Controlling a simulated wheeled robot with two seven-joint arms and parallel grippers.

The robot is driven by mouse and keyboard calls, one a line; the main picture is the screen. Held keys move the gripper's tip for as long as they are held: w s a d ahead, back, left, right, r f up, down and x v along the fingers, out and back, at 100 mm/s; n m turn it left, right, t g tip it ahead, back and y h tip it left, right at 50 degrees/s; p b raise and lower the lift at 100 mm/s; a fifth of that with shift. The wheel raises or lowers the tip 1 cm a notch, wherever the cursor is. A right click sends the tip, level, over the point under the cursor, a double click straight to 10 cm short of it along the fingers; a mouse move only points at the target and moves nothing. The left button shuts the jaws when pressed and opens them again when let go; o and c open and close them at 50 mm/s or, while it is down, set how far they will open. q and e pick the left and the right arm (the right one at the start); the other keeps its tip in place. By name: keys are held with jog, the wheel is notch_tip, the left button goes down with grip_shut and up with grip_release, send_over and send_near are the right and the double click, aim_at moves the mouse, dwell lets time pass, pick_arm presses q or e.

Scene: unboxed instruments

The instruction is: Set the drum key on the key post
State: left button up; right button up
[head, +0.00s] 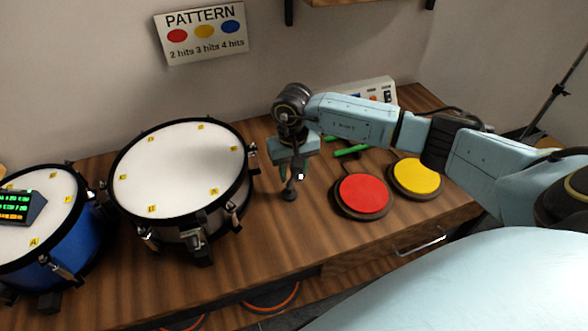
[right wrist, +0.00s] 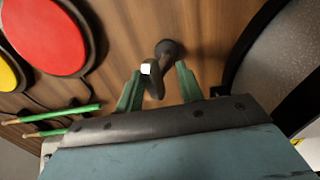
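The dark key post (right wrist: 166,48) rises from a small round foot on the wooden table; in the head view its foot (head: 289,194) shows below my right gripper. The drum key (right wrist: 154,88), dark and curved with a pale square end, is at the top of the post, between my right gripper's fingers (right wrist: 159,80). The fingers stand apart, with a visible gap on the key's right side. In the head view my right gripper (head: 291,172) points down over the post, with the pale end (head: 300,177) beside it. Whether the key is fully seated on the post is unclear. My left gripper is not in view.
A white snare drum (head: 180,170) stands left of the post, and a blue drum (head: 75,240) further left. A red pad (head: 363,195) and a yellow pad (head: 416,176) lie right. Green sticks (head: 350,151) lie behind, near a pale box (head: 375,92). A pattern sign (head: 202,32) hangs on the wall.

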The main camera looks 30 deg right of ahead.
aim_at(293, 182)
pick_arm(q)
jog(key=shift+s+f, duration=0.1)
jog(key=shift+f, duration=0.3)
pick_arm(e)
jog(key=shift+a+f, duration=0.2)
jog(key=shift+f, duration=0.1)
jog(key=shift+r, duration=0.3)
pick_arm(q)
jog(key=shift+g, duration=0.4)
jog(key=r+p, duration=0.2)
jog(key=p, duration=0.1)
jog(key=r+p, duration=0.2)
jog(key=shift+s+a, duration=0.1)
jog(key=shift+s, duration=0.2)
pick_arm(e)
notch_tip(293, 182, up, 8)
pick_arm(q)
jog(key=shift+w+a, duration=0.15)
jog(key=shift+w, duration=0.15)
